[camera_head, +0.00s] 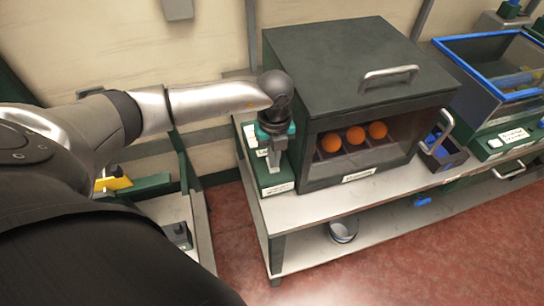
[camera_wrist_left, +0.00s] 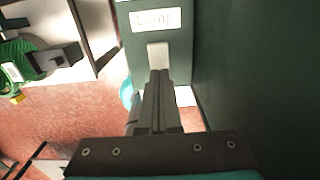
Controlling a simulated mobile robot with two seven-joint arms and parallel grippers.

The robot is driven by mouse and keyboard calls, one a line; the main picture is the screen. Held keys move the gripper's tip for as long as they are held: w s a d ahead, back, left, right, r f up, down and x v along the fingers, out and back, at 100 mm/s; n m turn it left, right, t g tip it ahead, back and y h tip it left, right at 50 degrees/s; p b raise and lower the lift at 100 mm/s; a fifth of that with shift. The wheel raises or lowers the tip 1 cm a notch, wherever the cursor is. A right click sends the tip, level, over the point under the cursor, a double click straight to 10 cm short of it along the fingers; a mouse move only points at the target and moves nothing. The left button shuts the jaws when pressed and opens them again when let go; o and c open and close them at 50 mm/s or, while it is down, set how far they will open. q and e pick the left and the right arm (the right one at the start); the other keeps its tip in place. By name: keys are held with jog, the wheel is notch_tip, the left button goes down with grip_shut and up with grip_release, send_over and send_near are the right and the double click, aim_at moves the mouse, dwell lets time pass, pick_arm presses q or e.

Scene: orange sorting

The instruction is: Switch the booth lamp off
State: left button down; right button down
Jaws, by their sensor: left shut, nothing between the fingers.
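The lamp switch box (camera_head: 272,180) is a green block at the left end of the bench, against the booth's left side. In the left wrist view it carries a label reading "Lamp" (camera_wrist_left: 154,19) and a pale switch (camera_wrist_left: 158,54) below it. My left gripper (camera_head: 274,160) points down over the box. In the left wrist view its shut, empty fingers (camera_wrist_left: 157,75) end right at the switch; I cannot tell whether they touch it. The dark booth (camera_head: 340,60) has a clear front, with several bright oranges (camera_head: 354,135) inside. My right gripper is not in view.
The booth wall (camera_wrist_left: 240,70) rises close beside my left fingers. Right of the booth stand a small dark bin (camera_head: 442,153) and a blue-rimmed case (camera_head: 490,75). A round metal bowl (camera_head: 343,231) sits on the lower shelf. Red floor shows in front.

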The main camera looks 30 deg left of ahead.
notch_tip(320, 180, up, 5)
jog(key=p, duration=0.4)
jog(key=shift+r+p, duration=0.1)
jog(key=shift+p, duration=0.3)
